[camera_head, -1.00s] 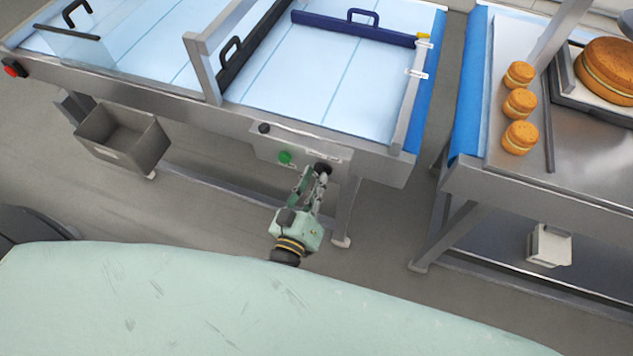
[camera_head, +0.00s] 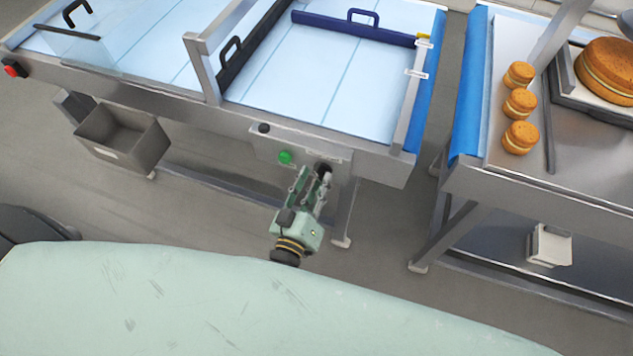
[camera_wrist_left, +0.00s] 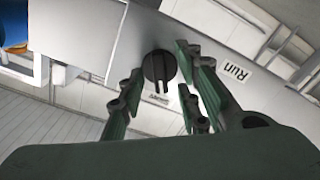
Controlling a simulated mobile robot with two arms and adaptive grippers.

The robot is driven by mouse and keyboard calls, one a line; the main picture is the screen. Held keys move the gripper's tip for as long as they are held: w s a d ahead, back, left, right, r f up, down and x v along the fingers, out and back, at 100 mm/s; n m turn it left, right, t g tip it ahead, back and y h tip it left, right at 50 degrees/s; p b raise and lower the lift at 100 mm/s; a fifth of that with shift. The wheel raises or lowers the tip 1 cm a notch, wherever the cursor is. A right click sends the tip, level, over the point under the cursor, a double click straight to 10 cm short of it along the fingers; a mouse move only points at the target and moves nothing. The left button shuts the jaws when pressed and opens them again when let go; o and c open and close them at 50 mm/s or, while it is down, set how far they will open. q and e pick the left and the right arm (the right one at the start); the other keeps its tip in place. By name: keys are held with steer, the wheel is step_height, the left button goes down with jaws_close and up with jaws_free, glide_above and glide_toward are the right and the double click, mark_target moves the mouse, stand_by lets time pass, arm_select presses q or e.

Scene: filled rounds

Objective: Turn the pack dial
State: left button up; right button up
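The pack dial, a round black knob (camera_head: 323,169), sits on the grey control panel (camera_head: 262,148) on the front of the conveyor table. In the left wrist view the dial (camera_wrist_left: 160,66) shows a pale pointer mark toward the bottom of the picture. My left gripper (camera_head: 312,178) is just in front of it. In the left wrist view its green fingers (camera_wrist_left: 160,88) are apart, with the dial showing between them and nothing held. Whether a finger touches the dial I cannot tell. My right gripper is not in view.
A green button (camera_head: 285,157) and a small black knob (camera_head: 264,128) are on the panel left of the dial. A "Run" label (camera_wrist_left: 235,72) is beside the dial. A grey bin (camera_head: 125,140) hangs at left. A table with cakes (camera_head: 519,137) stands at right.

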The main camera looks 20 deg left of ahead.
arm_select(q)
steer(key=s, duration=1.2)
steer(key=shift+a, duration=0.25)
